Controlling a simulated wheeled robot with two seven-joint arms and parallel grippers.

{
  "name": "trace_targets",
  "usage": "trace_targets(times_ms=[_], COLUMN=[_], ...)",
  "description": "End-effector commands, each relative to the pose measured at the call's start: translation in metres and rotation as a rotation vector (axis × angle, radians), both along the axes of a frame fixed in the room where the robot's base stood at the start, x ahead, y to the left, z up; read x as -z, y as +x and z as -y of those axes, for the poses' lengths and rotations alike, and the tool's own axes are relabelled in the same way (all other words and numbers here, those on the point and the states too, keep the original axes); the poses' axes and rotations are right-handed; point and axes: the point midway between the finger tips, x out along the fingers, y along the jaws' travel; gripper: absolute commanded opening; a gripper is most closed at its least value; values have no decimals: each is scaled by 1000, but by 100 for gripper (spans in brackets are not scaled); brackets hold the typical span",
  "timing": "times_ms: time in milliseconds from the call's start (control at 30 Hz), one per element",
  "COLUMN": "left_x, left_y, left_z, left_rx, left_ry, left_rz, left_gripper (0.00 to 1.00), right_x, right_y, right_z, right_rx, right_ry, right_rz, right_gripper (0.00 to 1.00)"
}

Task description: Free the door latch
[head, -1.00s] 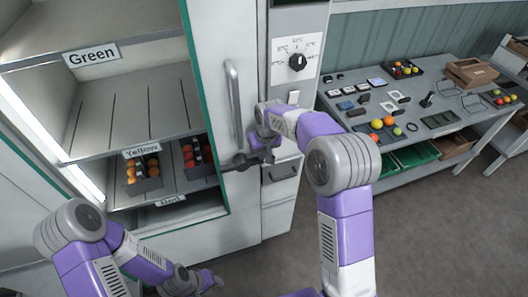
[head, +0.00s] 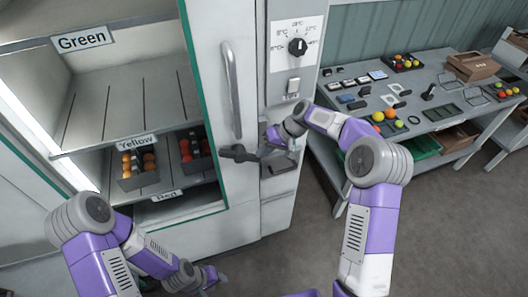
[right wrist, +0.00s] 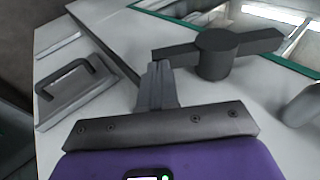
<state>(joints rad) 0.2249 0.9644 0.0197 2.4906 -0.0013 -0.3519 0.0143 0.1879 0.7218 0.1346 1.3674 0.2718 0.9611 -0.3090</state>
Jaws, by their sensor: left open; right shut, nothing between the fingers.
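The dark door latch (head: 238,153) sits below the long vertical handle (head: 232,90) on the white cabinet front. The right wrist view shows its round hub and two flat arms (right wrist: 215,52). My right gripper (head: 268,152) is shut and empty, at the latch's right end. In the right wrist view its fingertips (right wrist: 158,70) are close beside the end of one latch arm; I cannot tell whether they touch. My left gripper (head: 210,276) is open and empty, low in front of the cabinet.
The lit cabinet has shelves labelled Green, Yellow and Red, with dark trays of tomatoes (head: 138,183). A dial panel (head: 297,46) and a dark pull (head: 280,165) are right of the latch. A work table (head: 440,92) with tomatoes stands further right. Floor before it is clear.

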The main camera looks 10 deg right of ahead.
Motion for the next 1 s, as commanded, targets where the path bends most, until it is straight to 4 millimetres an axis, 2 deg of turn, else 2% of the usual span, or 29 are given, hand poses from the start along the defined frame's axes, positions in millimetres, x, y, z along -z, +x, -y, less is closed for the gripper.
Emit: trace_targets(times_ms=[33, 233, 1000], left_x=[8, 19, 27], left_y=[0, 0, 0], left_z=[0, 0, 0], left_rx=[0, 0, 0], left_ry=[0, 0, 0], left_rz=[0, 0, 0], left_gripper=[43, 43, 43], right_x=[8, 16, 23], right_y=[0, 0, -1], right_z=[1, -1, -5], right_rx=[3, 2, -1], right_ry=[38, 166, 153], right_rz=[-5, -20, -19], right_gripper=[0, 0, 0])
